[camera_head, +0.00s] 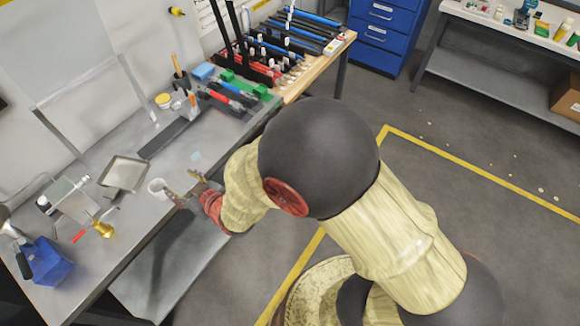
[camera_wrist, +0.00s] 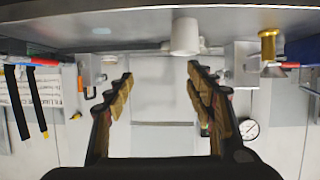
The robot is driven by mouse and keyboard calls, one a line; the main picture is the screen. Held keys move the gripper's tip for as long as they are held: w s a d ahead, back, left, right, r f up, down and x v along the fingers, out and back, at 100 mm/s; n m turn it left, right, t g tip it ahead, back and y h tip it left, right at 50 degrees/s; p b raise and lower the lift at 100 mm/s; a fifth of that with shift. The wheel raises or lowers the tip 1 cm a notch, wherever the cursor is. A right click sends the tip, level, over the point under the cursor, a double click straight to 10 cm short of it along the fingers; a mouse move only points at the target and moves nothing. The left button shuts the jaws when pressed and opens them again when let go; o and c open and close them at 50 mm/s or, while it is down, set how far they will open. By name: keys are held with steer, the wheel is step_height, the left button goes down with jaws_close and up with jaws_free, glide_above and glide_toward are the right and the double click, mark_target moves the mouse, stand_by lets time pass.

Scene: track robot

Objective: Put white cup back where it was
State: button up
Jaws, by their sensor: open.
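The white cup (camera_head: 157,187) stands on the grey workbench (camera_head: 205,165) near its front edge, just beyond my fingertips. In the wrist view, which looks upside down, the white cup (camera_wrist: 185,36) shows near the top, a little right of centre and ahead of the fingertips. My gripper (camera_head: 180,184) is open and points at the cup from the front side of the bench. In the wrist view my gripper (camera_wrist: 160,72) has its two fingers wide apart with nothing between them. A gap seems to remain between cup and fingers.
A square metal tray (camera_head: 124,174) lies behind the cup. A brass piece (camera_head: 104,229), a red-handled tool (camera_head: 78,237) and a blue bin (camera_head: 48,264) are to the left. A dark flat bar (camera_head: 163,138) lies farther back. Bare bench lies right of the cup.

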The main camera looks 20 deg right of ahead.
steer(key=s+d+r+m+g+h, duration=0.1)
steer(key=s+d+r+m+h, duration=0.1)
steer(key=d+r, duration=0.65)
steer(key=s+d+r+m+g+h, duration=0.1)
steer(key=s+d+r+g+h, duration=0.15)
steer(key=d+r, duration=0.6)
steer(key=s+d+r+m+g+h, duration=0.1)
steer(key=s+d+r, duration=0.1)
steer(key=s+d, duration=0.3)
steer(key=s+d+r+m+g, duration=0.1)
steer(key=s+d+r, duration=0.2)
steer(key=s, duration=1.1)
steer(key=d, duration=0.3)
steer(key=shift+r+m+g+h, duration=0.2)
steer(key=shift+m+g+h, duration=0.15)
steer(key=shift+m, duration=0.05)
